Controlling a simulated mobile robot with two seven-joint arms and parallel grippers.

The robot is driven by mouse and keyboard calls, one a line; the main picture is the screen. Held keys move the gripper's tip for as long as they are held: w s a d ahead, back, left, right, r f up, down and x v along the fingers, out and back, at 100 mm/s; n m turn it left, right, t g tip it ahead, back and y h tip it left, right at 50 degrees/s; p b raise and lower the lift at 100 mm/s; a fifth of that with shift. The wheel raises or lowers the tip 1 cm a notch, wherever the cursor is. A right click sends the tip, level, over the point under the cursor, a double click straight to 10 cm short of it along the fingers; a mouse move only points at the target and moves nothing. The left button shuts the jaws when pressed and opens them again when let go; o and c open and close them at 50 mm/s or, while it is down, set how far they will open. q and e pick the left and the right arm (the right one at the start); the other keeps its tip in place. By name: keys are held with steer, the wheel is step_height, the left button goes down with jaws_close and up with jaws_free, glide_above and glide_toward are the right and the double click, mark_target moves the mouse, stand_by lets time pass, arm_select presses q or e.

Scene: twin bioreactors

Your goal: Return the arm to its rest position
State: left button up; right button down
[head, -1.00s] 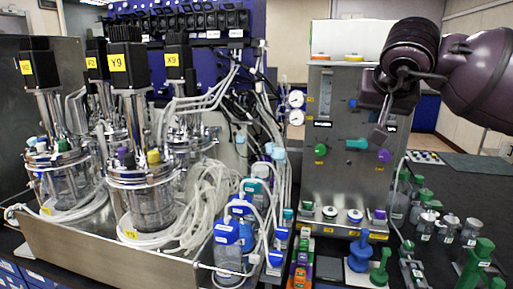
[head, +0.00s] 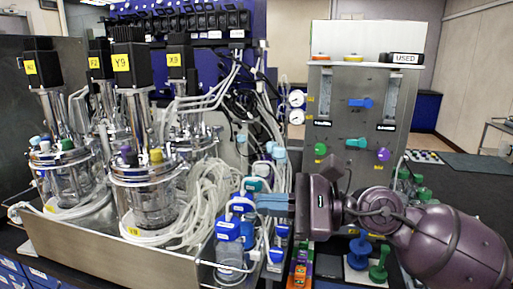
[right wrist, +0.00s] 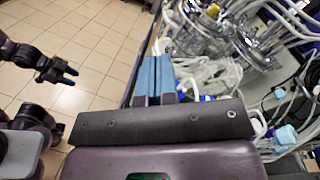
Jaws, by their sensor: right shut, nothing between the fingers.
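My right arm comes in from the lower right in the head view. Its gripper (head: 273,202) points left, in front of the blue-capped bottles beside the steel tray. In the right wrist view its two blue fingers (right wrist: 155,77) lie close together, shut with nothing between them. Coiled white tubing lies just beyond and to the right of the fingertips.
The steel tray (head: 115,246) holds bioreactors (head: 150,190) with white tubing. Blue-capped bottles (head: 228,232) stand at its right end. A steel panel (head: 340,105) with coloured knobs stands behind my right arm. Blue and green pieces (head: 378,272) stand below the arm. The tiled floor (right wrist: 100,45) is open.

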steer(key=d+f+n+t+h, duration=0.6)
steer(key=d+n+t+h, duration=0.25)
steer(key=n, duration=0.55)
steer(key=d+f+n+t+h, duration=0.75)
steer(key=d+n, duration=0.25)
steer(key=n, duration=0.4)
steer(key=s+d+f+m+g+h, duration=0.25)
steer(key=s+f+m+g, duration=0.2)
steer(key=f, duration=0.25)
steer(key=s+d+f+m+g+h, duration=0.2)
steer(key=s+d+f+m+g, duration=0.15)
steer(key=s+f+m, duration=0.2)
steer(key=s+f+m+g+y, duration=0.2)
steer(key=s+f+m+g, duration=0.6)
steer(key=s, duration=0.6)
steer(key=w+f+n+t, duration=0.3)
steer(key=w+f+t, duration=0.4)
steer(key=f+t, duration=0.2)
steer(key=shift+w+d+f+y, duration=0.25)
steer(key=shift+d+f+y, duration=0.15)
steer(key=shift+f, duration=0.65)
